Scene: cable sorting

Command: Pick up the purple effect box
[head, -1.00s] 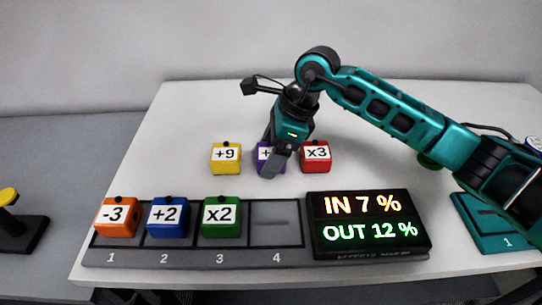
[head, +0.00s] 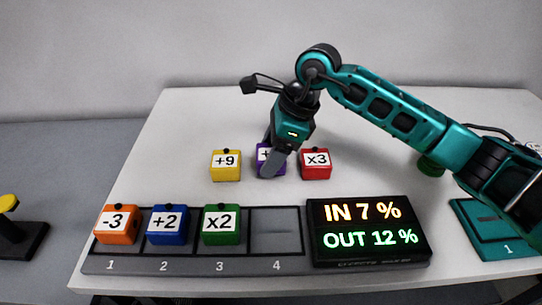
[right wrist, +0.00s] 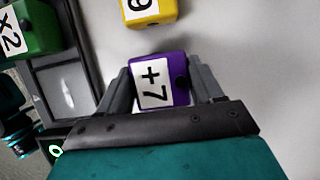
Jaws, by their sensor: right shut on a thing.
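The purple effect box (head: 263,158) stands on the white table between the yellow and red boxes, partly hidden by my gripper in the head view. I cannot tell any gap between box and table. My left gripper is not in view.
A yellow "+9" box (head: 226,166) stands to the left and a red "x3" box (head: 316,165) close to the right. The grey rack (head: 190,264) in front holds orange, blue and green boxes in slots 1 to 3; slot 4 is empty. A display (head: 368,230) stands beside it.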

